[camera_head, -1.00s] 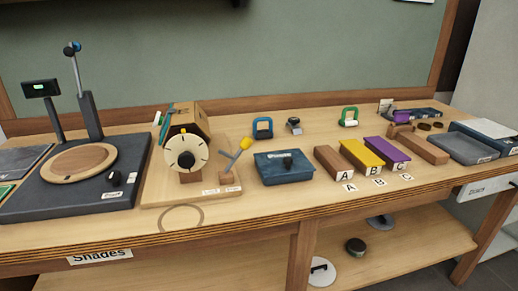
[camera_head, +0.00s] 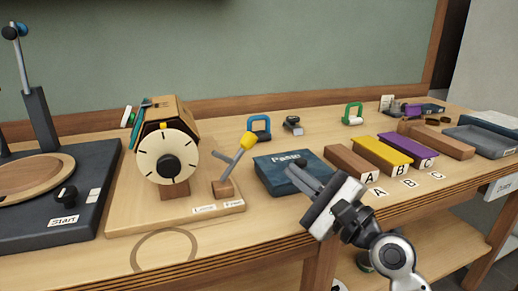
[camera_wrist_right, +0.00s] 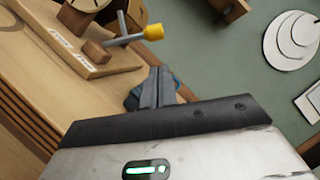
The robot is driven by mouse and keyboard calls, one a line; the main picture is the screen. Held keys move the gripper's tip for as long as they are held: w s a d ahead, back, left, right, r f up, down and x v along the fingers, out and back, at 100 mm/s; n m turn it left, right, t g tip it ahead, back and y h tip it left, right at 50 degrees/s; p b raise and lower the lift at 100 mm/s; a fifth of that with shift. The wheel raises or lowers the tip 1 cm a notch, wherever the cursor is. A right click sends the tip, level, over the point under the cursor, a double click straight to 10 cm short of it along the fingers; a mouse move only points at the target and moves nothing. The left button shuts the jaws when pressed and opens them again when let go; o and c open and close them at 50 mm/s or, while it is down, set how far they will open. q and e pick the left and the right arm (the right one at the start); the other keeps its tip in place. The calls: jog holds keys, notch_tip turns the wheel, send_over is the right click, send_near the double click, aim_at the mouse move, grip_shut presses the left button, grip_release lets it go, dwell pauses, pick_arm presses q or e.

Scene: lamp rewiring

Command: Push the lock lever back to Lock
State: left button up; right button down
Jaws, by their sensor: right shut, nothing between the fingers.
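The lock lever (camera_head: 235,165) is a grey rod with a yellow knob (camera_head: 249,140) on a small wooden block (camera_head: 222,188). It tilts up to the right, toward the right-hand of two small labels on the base's front edge. The base (camera_head: 130,215) also carries a dial with a cream face (camera_head: 168,156). My right gripper (camera_head: 292,169) is shut and empty, in front of the dark blue box and right of the lever, apart from the knob. In the right wrist view the yellow knob (camera_wrist_right: 154,32) lies beyond the shut fingers (camera_wrist_right: 157,88). My left gripper is out of view.
The dark blue box (camera_head: 268,178) stands right of the lever base. Brown, yellow (camera_head: 380,152) and purple blocks labelled A, B, C stand further right. A turntable with a Start label (camera_head: 64,221) is at left. Bare bench lies in front of the lever base.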

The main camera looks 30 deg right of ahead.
aim_at(236, 159)
jog(key=shift+w+r, duration=0.15)
jog(key=shift+w, duration=0.15)
pick_arm(q)
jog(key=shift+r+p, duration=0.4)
jog(key=shift+p, duration=0.7)
pick_arm(e)
jog(key=x, duration=0.9)
jog(key=shift+w+a, duration=0.15)
jog(key=shift+w, duration=0.1)
